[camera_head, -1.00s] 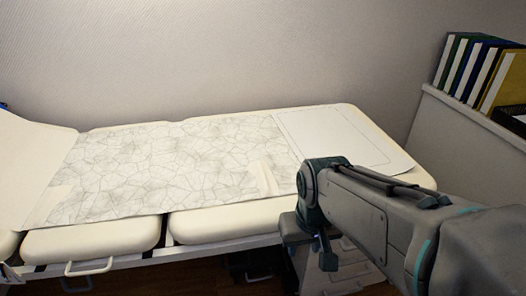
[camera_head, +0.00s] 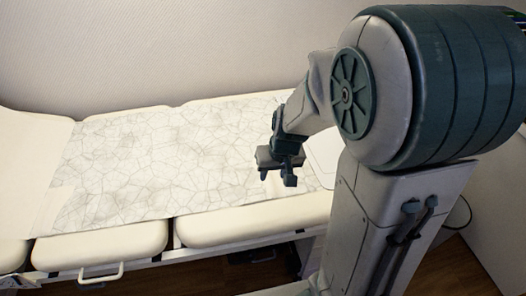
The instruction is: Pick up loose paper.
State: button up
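A large crinkled paper sheet (camera_head: 150,165) with a pattern of cracked lines lies flat over the middle of a cream padded couch. A plain white sheet (camera_head: 322,160) with a thin outline lies at the couch's right end, mostly hidden behind my arm. My gripper (camera_head: 277,178) hangs pointing down over the right part of the crinkled paper. Its two fingers are apart with nothing seen between them. I cannot tell how high above the paper it is.
The couch (camera_head: 100,246) stands against a plain wall, its raised backrest (camera_head: 28,165) at the left. A white handle (camera_head: 100,274) sticks out below its front edge. My arm fills the right side and hides the couch's right end.

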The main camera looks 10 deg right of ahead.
aim_at(270, 181)
jog(key=shift+h, duration=0.6)
jog(key=w+f, duration=0.2)
jog(key=f, duration=0.2)
jog(key=w+d+f+b, duration=0.1)
jog(key=w+f, duration=0.2)
jog(key=f, duration=0.2)
jog(key=w+f+b, duration=0.1)
jog(key=w+f, duration=0.2)
jog(key=f, duration=0.1)
jog(key=shift+d+f, duration=0.15)
jog(key=shift+f, duration=0.15)
jog(key=shift+t, duration=0.3)
grip_shut()
